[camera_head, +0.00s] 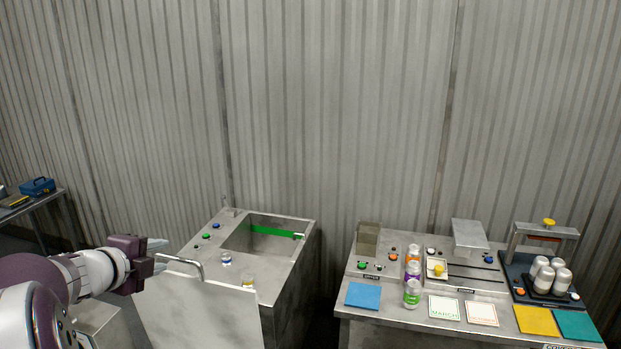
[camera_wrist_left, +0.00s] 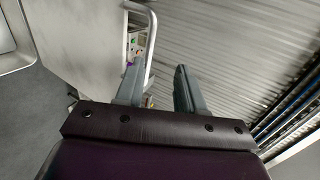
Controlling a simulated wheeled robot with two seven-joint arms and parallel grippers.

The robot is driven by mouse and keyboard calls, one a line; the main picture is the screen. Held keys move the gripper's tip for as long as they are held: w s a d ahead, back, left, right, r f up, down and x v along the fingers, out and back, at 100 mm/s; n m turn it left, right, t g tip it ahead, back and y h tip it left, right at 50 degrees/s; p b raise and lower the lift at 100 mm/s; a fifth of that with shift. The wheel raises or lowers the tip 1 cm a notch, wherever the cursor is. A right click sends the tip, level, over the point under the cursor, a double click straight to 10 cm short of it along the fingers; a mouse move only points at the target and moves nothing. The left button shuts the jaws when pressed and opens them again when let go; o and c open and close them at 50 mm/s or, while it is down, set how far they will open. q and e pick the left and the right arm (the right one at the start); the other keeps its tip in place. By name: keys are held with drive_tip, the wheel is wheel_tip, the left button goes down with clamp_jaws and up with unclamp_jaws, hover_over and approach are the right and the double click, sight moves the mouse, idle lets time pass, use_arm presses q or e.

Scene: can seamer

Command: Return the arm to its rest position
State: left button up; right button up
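My left arm comes in from the left edge of the head view. My left gripper (camera_head: 160,254) is beside the raised lid of the left machine, near the lid's handle (camera_head: 183,263). In the left wrist view the two fingers of the left gripper (camera_wrist_left: 156,88) stand apart with a gap between them and nothing held. The handle (camera_wrist_left: 151,40) shows just beyond the fingers there. I cannot tell whether a finger touches it. My right arm and gripper are not in view.
The grey machine (camera_head: 235,290) with an open basin stands close to the left gripper. A right-hand bench (camera_head: 390,325) holds several cans, coloured mats and a press (camera_head: 543,240). A corrugated wall (camera_head: 330,120) is behind. A side table with a blue box (camera_head: 38,187) is far left.

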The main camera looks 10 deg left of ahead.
use_arm(q)
drive_tip(key=s+a+f+n+g+y, duration=0.1)
drive_tip(key=s+a+f+n+y, duration=0.3)
drive_tip(key=n, duration=0.5)
drive_tip(key=s+d+f+n+g+y+b, duration=0.1)
drive_tip(key=s+d+f+n+g+b, duration=0.2)
drive_tip(key=f, duration=0.4)
drive_tip(key=s+d+f+n+g+b, duration=0.1)
drive_tip(key=f+n+g+b, duration=0.1)
drive_tip(key=f+n, duration=0.35)
drive_tip(key=s+d+f+g+h+b, duration=0.2)
drive_tip(key=s+d+f+b, duration=0.2)
drive_tip(key=d+f, duration=0.4)
drive_tip(key=s+d+f+g+h+b, duration=0.2)
drive_tip(key=s+d+f, duration=0.4)
drive_tip(key=d, duration=0.8)
wheel_tip(320, 180, down, 3)
drive_tip(key=n+g+b, duration=0.1)
drive_tip(key=b, duration=0.1)
drive_tip(key=shift+s+r+b, duration=0.15)
drive_tip(key=shift+b, duration=0.15)
